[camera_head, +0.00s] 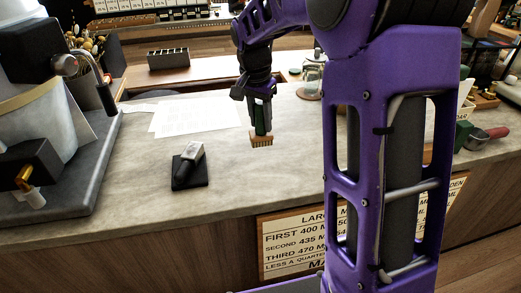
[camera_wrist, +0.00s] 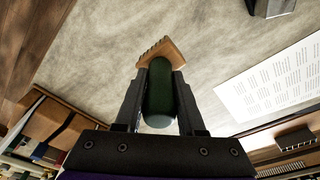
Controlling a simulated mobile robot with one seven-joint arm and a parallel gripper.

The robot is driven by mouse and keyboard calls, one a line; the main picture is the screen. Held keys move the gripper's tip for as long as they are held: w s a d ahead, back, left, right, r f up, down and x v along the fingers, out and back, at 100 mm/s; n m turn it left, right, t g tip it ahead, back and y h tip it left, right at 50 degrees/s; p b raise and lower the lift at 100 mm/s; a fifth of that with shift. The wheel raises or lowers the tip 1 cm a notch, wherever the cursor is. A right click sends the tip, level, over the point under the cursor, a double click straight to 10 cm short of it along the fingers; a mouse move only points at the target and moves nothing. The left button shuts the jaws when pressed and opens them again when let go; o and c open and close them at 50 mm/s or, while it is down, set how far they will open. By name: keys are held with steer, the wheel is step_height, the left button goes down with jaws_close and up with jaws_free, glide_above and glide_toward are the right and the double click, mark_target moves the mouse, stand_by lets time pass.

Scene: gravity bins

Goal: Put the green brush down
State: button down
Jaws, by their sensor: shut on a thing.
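The green brush (camera_wrist: 161,92) has a dark green handle and a tan wooden head with short bristles. My gripper (camera_head: 261,104) is shut on its handle. In the head view the brush head (camera_head: 261,140) hangs below the gripper, bristles down, over the grey stone counter (camera_head: 235,190). In the wrist view my gripper (camera_wrist: 160,85) has a finger on each side of the handle, and the head sticks out past the fingertips. I cannot tell for sure whether the bristles touch the counter.
A dark pad with a black-handled tool (camera_head: 190,167) lies left of the brush. Printed white sheets (camera_head: 195,115) lie behind it. A glass jar (camera_head: 312,78) stands at the back right, and a coffee machine (camera_head: 60,130) at the left. The counter around the brush is clear.

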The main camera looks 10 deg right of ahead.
mark_target(257, 111)
step_height(257, 111, down, 6)
steer(key=shift+f+b, duration=0.25)
steer(key=shift+b, duration=0.1)
steer(key=shift+f, duration=0.1)
steer(key=shift+f, duration=0.15)
steer(key=c, duration=0.5)
jaws_free()
steer(key=shift+r, duration=0.2)
steer(key=r, duration=0.4)
steer(key=s+a+r+p, duration=0.1)
steer(key=r, duration=0.7)
steer(key=shift+s+a, duration=0.15)
